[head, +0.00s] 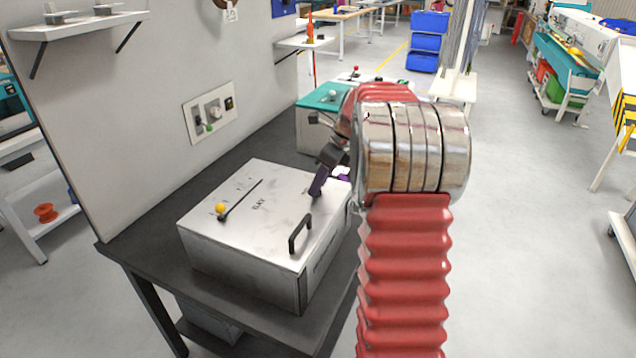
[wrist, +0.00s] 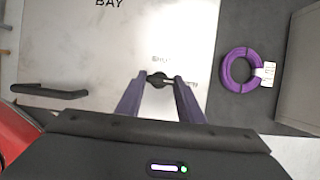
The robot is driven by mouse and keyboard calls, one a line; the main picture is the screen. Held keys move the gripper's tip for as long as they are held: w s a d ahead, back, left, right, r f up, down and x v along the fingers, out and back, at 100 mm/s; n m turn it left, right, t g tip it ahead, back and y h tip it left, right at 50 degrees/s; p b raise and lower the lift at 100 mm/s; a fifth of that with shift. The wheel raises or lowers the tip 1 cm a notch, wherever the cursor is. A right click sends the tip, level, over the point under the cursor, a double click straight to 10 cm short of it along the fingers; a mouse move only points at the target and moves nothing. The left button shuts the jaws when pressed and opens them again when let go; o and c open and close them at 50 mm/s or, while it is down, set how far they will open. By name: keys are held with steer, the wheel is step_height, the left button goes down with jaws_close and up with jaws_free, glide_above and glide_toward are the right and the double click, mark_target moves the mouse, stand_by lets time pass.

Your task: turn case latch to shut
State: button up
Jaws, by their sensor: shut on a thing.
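The case (head: 245,212) is a pale metal box on a dark bench, with BAY printed on its lid; the lid (wrist: 60,55) fills the left of the wrist view. The case latch (wrist: 158,79) is a small black knob with a lighter bar towards the right. Faint lettering that seems to read SHUT is just above it, with another word partly hidden to the right. My gripper (wrist: 160,84) has its purple fingers shut on the latch. In the head view my gripper (head: 317,184) is at the lid's right part, and the latch is hidden there.
A black handle (head: 300,234) stands near the case's front right; it also shows in the wrist view (wrist: 50,91). A yellow-tipped rod (head: 221,209) is on the lid. A tagged purple coil (wrist: 229,78) lies right of the case. A teal-topped box (head: 313,108) stands behind.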

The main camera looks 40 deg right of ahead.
steer(key=shift+c, duration=0.7)
steer(key=shift+a, duration=0.35)
steer(key=shift+c, duration=0.4)
steer(key=shift+d, duration=0.2)
steer(key=shift+n+y, duration=0.3)
steer(key=shift+n, duration=0.2)
steer(key=shift+d+f+n+g, duration=0.1)
steer(key=shift+n+g, duration=0.2)
steer(key=shift+n, duration=0.2)
steer(key=n, duration=0.2)
steer(key=n+g+y, duration=0.1)
steer(key=n, duration=0.1)
steer(key=n+g, duration=0.1)
steer(key=n, duration=0.1)
steer(key=shift+w+d+n+y, duration=0.15)
steer(key=shift+w+n+y, duration=0.15)
steer(key=shift+n, duration=0.1)
steer(key=n+g, duration=0.2)
steer(key=n, duration=0.2)
steer(key=shift+w+n, duration=0.1)
steer(key=shift+n, duration=0.2)
steer(key=n+g, duration=0.1)
steer(key=n, duration=0.3)
steer(key=shift+n+g, duration=0.4)
